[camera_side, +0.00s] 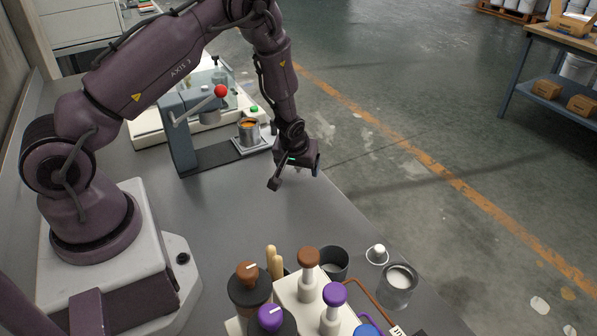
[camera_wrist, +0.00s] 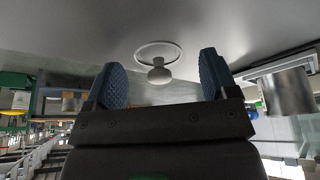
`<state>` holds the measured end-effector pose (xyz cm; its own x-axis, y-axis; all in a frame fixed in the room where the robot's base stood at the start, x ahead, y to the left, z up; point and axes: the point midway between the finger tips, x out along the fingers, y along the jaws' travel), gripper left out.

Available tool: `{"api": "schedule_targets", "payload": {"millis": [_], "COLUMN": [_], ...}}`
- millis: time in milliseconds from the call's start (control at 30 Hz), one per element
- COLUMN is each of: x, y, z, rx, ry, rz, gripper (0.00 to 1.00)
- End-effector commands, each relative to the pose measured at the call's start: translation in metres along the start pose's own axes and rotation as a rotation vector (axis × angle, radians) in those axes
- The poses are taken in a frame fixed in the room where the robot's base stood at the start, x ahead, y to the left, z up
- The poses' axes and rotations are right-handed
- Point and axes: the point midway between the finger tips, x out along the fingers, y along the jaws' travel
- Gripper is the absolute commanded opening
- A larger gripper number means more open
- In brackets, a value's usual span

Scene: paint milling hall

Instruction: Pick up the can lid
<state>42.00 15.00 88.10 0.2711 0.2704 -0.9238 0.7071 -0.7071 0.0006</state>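A pale round lid with a knob (camera_wrist: 159,66) lies on the grey surface in the wrist view, apart from my gripper and centred between its fingers. In the side view a white knobbed lid (camera_side: 377,254) lies on the bench at the lower right; I cannot tell whether it is the same one. My gripper (camera_side: 294,174) is over the bench near its far right edge. In the wrist view my gripper (camera_wrist: 160,85) is open, its blue pads wide apart with nothing between them.
A can with orange paint (camera_side: 249,133) stands on a pale plate by a red-knobbed lever press (camera_side: 185,132). A white-paint can (camera_side: 397,287), a dark cup (camera_side: 332,263) and several knobbed containers crowd the front. A metal can (camera_wrist: 288,92) stands right in the wrist view. Mid-bench is clear.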

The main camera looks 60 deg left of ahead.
Motion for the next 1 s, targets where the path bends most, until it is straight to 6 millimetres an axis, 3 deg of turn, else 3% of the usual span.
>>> {"api": "schedule_targets", "payload": {"millis": [33, 200, 667, 800, 1000], "x": [0.0, 0.0, -0.01, -0.031, -0.084], "y": [0.0, 0.0, 0.0, 0.001, -0.015], "z": [0.0, 0.0, -0.005, -0.013, 0.002], "rx": [0.0, 0.0, 0.0, -0.001, 0.0], "ry": [0.0, 0.0, 0.002, 0.004, 0.002], "rz": [0.0, 0.0, 0.001, 0.003, 0.005], "gripper": [0.67, 0.32, 0.31, 0.31, 0.31]}}
